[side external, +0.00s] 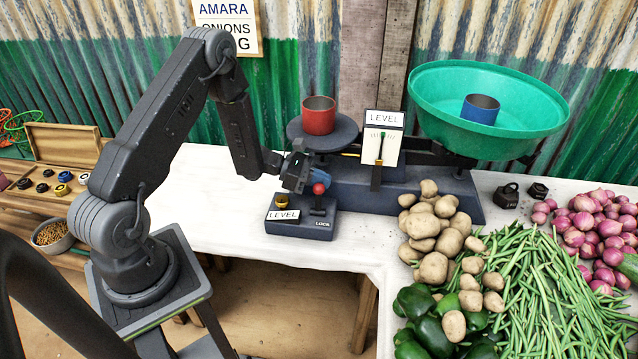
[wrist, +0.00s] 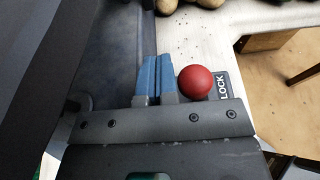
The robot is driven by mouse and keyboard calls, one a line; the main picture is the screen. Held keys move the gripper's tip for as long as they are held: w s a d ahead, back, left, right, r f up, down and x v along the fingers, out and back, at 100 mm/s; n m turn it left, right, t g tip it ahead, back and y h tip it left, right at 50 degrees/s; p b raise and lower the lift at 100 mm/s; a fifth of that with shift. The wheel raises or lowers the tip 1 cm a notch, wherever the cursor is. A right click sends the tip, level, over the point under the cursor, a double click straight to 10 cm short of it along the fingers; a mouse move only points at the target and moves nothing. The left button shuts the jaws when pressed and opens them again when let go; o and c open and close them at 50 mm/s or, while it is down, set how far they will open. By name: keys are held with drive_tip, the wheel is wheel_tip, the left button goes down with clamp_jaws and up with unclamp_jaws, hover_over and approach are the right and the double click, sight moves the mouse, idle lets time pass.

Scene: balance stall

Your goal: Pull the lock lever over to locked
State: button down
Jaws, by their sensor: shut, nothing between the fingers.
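The lock lever has a red ball knob (side external: 319,188) on a short stem. It stands on the dark control box (side external: 290,228), which bears a LEVEL label and the word LOCK near its right front corner. My gripper (side external: 300,180) is shut and empty, just left of the knob in the side view. In the wrist view, my blue fingertips (wrist: 156,62) are together, and the red knob (wrist: 196,82) lies close to their right side. I cannot tell whether they touch it. The LOCK marking (wrist: 222,86) shows just right of the knob.
A balance scale stands behind the box, with a red cup (side external: 318,115) on its dark plate and a blue cup (side external: 480,108) in a green bowl (side external: 440,95). Potatoes (side external: 432,268), beans and onions (side external: 585,222) fill the right. The white table (side external: 205,215) is clear at left.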

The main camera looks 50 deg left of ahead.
idle(0.3)
drive_tip(key=shift+s+d, duration=1.05)
idle(0.3)
drive_tip(key=s+a+r, duration=0.2)
drive_tip(key=a, duration=0.1)
drive_tip(key=a+r, duration=0.1)
drive_tip(key=shift+s+a, duration=0.15)
drive_tip(key=shift+s, duration=0.25)
idle(0.4)
